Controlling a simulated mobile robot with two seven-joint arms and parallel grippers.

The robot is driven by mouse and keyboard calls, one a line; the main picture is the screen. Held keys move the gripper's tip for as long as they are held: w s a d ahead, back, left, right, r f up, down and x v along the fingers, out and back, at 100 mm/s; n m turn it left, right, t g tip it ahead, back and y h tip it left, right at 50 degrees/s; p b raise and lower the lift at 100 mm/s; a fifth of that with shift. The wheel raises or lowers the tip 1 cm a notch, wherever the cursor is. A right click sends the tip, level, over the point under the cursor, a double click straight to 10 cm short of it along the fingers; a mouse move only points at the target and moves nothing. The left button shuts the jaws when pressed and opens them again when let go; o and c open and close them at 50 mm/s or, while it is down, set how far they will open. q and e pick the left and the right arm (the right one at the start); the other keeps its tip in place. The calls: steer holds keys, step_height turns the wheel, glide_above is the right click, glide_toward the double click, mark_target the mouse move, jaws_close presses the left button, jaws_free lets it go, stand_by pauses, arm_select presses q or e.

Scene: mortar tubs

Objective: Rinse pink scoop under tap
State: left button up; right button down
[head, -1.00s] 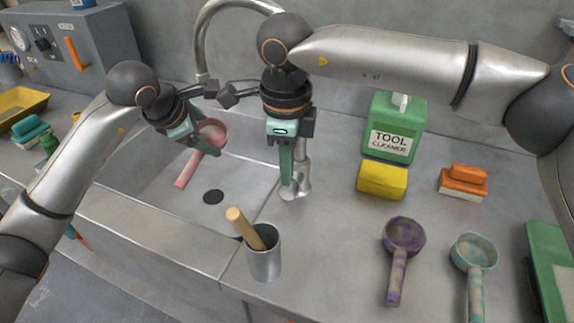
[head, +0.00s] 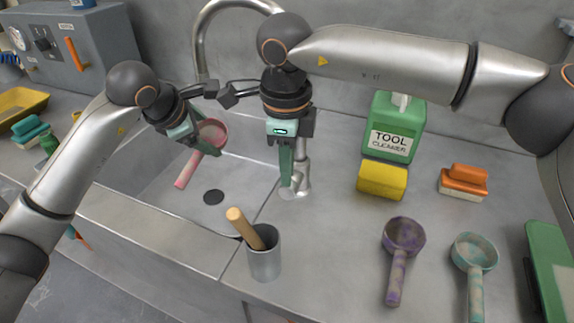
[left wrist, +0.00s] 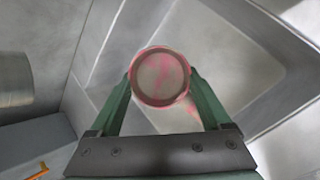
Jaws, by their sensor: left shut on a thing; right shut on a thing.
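The pink scoop (head: 187,171) hangs over the sink basin, its handle slanting down to the left. My left gripper (head: 203,143) is shut on the scoop's cup. In the left wrist view the round cup (left wrist: 160,77) sits between the two green fingers, with pink stains on it. The tap (head: 203,50) is a tall silver arch behind, its spout end above the scoop. My right gripper (head: 287,186) points down and is shut at the tap's base fitting, whose held part is mostly hidden by the fingers. I cannot make out any water stream.
A metal cup (head: 264,262) with a wooden handle stands at the counter's front edge. Right of the tap are a green cleaner jug (head: 392,112), yellow sponge (head: 382,180), brush (head: 464,184), purple scoop (head: 397,265) and teal scoop (head: 475,280). The sink drain (head: 213,197) is uncovered.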

steer(key=shift+w+a+g+h, duration=0.2)
steer(key=shift+a+g+h, duration=0.15)
steer(key=shift+h, duration=0.35)
steer(key=c, duration=0.9)
jaws_free()
step_height(320, 180, up, 12)
steer(key=a, duration=0.1)
steer(key=shift+s+a, duration=0.15)
steer(key=shift+a, duration=0.2)
